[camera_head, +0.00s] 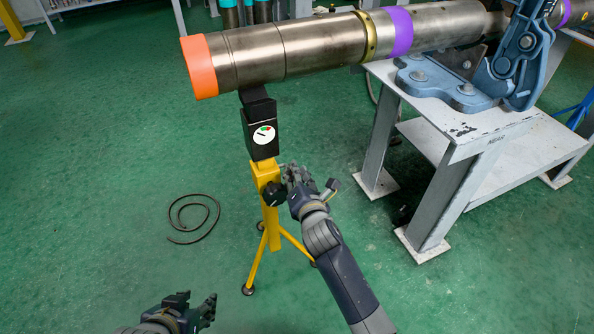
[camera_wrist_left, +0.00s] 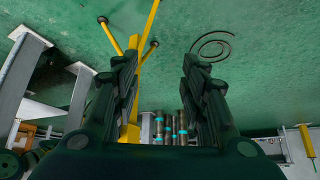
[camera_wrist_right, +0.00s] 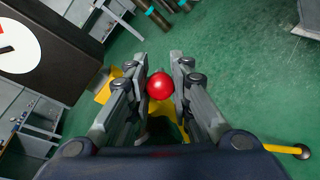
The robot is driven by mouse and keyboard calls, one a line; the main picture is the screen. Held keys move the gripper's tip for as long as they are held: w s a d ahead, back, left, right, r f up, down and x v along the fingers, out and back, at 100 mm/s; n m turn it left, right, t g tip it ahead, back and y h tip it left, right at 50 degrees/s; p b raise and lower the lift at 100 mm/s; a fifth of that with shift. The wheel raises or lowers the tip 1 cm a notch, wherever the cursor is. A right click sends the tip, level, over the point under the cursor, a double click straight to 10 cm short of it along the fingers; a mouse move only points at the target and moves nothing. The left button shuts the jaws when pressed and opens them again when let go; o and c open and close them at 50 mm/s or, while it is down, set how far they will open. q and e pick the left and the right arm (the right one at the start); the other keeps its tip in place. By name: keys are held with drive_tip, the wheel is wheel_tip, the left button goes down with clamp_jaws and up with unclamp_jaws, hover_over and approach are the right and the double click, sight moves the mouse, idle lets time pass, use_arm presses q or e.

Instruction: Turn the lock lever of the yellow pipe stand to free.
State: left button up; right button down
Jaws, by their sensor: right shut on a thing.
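The yellow pipe stand (camera_head: 267,182) stands on tripod legs under the pipe's orange end. A black box on it carries a white dial (camera_head: 264,134) with red and green marks; part of that dial shows in the right wrist view (camera_wrist_right: 14,46). A black knob (camera_head: 274,194) sits on the stand's post. My right gripper (camera_head: 292,176) is at the post, shut on the lock lever's red ball (camera_wrist_right: 160,86), which sits between its fingertips. The lever's shaft is hidden. My left gripper (camera_head: 207,308) is open and empty, low in front of the stand; its fingers stand apart in its wrist view (camera_wrist_left: 160,75).
The large steel pipe (camera_head: 310,44) with orange and purple bands runs above the stand into a blue vise (camera_head: 450,90) on a grey bench (camera_head: 470,130). A dark coiled hose (camera_head: 194,222) lies on the green floor at left. The floor around the stand is otherwise open.

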drive_tip(key=p, duration=0.1)
drive_tip(key=r+p, duration=0.1)
drive_tip(key=shift+w+a+g+p, duration=0.1)
drive_tip(key=shift+a+g+p, duration=0.1)
drive_tip(key=shift+g+p, duration=0.15)
drive_tip(key=p, duration=0.3)
drive_tip(key=shift+w+r+g, duration=0.1)
drive_tip(key=shift+w+g, duration=0.05)
drive_tip(key=shift+g, duration=0.2)
use_arm(q)
drive_tip(key=s+a+f+g, duration=0.1)
drive_tip(key=s+f+g, duration=0.3)
drive_tip(key=f, duration=1)
drive_tip(key=shift+s+a+y+p, duration=0.3)
drive_tip(key=shift+s+a+y, duration=0.1)
drive_tip(key=shift+s, duration=0.65)
drive_tip(key=shift+r, duration=0.1)
use_arm(e)
drive_tip(key=c, duration=1.4)
unclamp_jaws()
drive_tip(key=shift+d, duration=0.1)
drive_tip(key=v, duration=1.2)
drive_tip(key=shift+c, duration=0.3)
